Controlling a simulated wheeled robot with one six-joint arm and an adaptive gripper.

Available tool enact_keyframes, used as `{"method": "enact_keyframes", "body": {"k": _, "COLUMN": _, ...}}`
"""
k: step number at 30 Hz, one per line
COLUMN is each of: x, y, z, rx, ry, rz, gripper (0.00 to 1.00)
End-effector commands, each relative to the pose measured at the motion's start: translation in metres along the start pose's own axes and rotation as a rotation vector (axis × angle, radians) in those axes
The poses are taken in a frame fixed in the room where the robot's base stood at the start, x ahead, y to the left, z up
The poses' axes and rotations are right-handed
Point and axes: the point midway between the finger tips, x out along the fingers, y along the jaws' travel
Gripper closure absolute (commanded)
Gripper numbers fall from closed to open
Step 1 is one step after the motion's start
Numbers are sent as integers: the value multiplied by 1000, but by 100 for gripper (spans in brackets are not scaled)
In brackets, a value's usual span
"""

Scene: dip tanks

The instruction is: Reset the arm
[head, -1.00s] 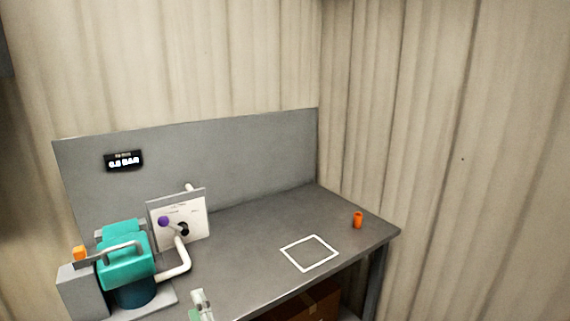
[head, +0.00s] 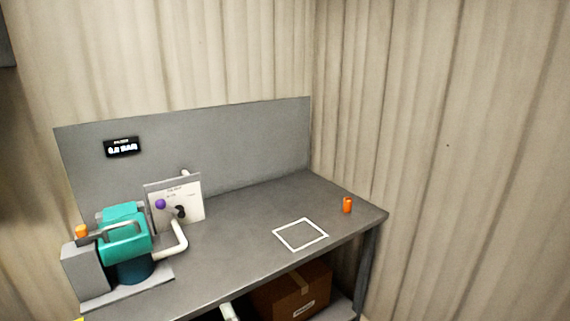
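My gripper is not clearly in view. A small pale piece (head: 229,312) shows at the bottom edge in front of the bench; it may be part of my arm, but I cannot tell. No fingertips can be seen, so what the gripper holds, if anything, is hidden.
The grey bench (head: 235,245) carries a teal pump (head: 124,240) at left, a white panel with a purple knob (head: 188,208), a white square outline (head: 300,234) and an orange cup (head: 347,205). A cardboard box (head: 290,293) sits below. The bench's middle is clear.

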Motion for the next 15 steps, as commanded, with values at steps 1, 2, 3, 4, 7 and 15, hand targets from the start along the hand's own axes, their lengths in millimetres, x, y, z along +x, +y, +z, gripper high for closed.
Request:
{"method": "enact_keyframes", "body": {"k": 1, "x": -11, "y": -5, "z": 8, "rx": 17, "ry": -13, "rz": -5, "gripper": 37}}
{"method": "enact_keyframes", "body": {"k": 2, "x": -18, "y": -8, "z": 13, "rx": 28, "ry": -21, "rz": -7, "gripper": 37}}
{"method": "enact_keyframes", "body": {"k": 3, "x": -27, "y": -11, "z": 18, "rx": 47, "ry": -31, "rz": -11, "gripper": 37}}
{"method": "enact_keyframes", "body": {"k": 4, "x": -34, "y": -14, "z": 23, "rx": 61, "ry": -39, "rz": -14, "gripper": 37}}
{"method": "enact_keyframes", "body": {"k": 7, "x": -67, "y": -25, "z": 42, "rx": 121, "ry": -76, "rz": -24, "gripper": 37}}
{"method": "enact_keyframes", "body": {"k": 15, "x": -178, "y": -47, "z": 87, "rx": 330, "ry": -199, "rz": -34, "gripper": 37}}
